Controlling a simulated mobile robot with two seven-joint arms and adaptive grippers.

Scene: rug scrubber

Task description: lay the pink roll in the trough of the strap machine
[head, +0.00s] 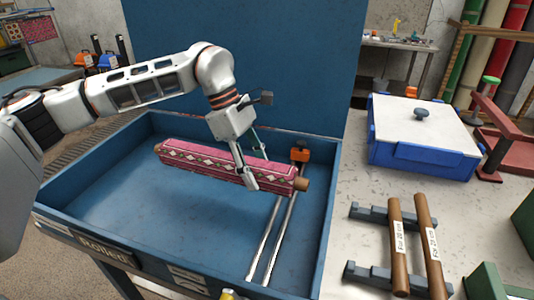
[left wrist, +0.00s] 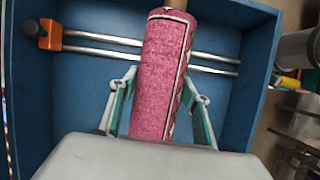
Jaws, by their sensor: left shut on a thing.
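The pink roll (head: 215,165), patterned with white diamonds and with a brown core end showing, lies lengthwise across the blue tray (head: 62,240) labelled "Rolled". My left gripper (head: 246,184) is shut on it, right of its middle, with one finger on its near side. In the left wrist view the roll (left wrist: 160,85) runs between the two fingers, over the metal rails. I cannot tell whether it touches the tray floor. I cannot make out for sure which thing is the strap machine, or its trough. My right gripper is not in view.
Two metal rails with an orange block (head: 300,154) cross the tray's right part. On the right-hand bench are a blue box with a white lid (head: 424,123), brown tubes (head: 430,246) on grey racks, and a red frame (head: 500,125) with a green knob. A blue panel stands behind.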

